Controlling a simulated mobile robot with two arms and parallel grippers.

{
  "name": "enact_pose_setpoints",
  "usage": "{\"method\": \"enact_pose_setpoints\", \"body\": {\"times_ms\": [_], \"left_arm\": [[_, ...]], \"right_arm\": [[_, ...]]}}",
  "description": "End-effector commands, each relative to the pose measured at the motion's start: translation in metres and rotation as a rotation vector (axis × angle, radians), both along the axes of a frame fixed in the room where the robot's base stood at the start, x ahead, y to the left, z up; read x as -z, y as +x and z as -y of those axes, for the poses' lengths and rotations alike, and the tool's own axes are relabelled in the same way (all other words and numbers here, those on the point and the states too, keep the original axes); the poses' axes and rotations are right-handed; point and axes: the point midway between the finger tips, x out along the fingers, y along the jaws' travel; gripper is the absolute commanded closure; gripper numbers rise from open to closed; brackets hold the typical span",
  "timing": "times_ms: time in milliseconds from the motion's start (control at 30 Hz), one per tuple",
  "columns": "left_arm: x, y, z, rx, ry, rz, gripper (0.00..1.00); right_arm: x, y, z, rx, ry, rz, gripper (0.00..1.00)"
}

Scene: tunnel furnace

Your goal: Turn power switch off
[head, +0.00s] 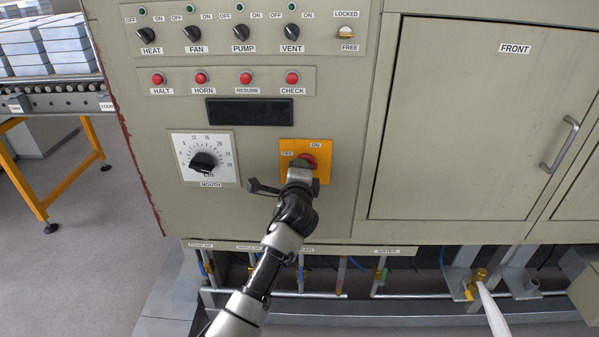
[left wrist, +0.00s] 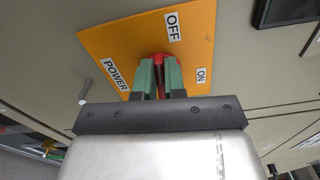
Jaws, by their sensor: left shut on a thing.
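The power switch is a red handle on a yellow-orange plate (head: 323,148) on the front of the grey panel. The plate also shows in the left wrist view (left wrist: 115,45), with labels OFF, ON and POWER. My left gripper (head: 303,168) is at the switch. In the left wrist view the two green fingers (left wrist: 160,75) are closed around the red handle (left wrist: 160,57). Part of the handle is hidden between the fingers, so its exact pointing direction is hard to tell. My right gripper is not in view.
Above the plate are a dark display (head: 249,111), a row of red buttons (head: 246,78) and several black knobs. The MOUTH dial (head: 203,161) is to the left. A closed FRONT door (head: 470,120) is to the right. Pipes and valves run below the panel.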

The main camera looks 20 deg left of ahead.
Motion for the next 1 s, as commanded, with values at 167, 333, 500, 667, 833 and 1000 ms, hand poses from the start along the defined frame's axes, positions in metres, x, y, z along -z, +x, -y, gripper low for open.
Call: {"method": "enact_pose_setpoints", "body": {"times_ms": [167,333,500,667,833,1000], "left_arm": [[0.0036,-0.0002,0.0002,0.0,-0.082,0.02,1.0],[0.0039,-0.0001,0.0002,0.001,-0.124,0.032,1.0],[0.0037,-0.0002,0.0002,0.001,-0.141,0.037,1.0],[0.0037,-0.0002,0.0002,0.001,-0.144,0.038,1.0],[0.0038,-0.0002,0.0001,0.001,-0.144,0.037,1.0],[0.0036,-0.0002,0.0001,0.0,-0.143,0.038,0.68]], "right_arm": [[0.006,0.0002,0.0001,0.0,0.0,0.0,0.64],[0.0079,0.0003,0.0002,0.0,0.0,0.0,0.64],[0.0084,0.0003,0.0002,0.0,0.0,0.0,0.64],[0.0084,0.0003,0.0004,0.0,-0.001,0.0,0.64],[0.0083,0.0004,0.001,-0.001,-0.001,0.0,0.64],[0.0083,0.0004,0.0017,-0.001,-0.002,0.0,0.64]]}}
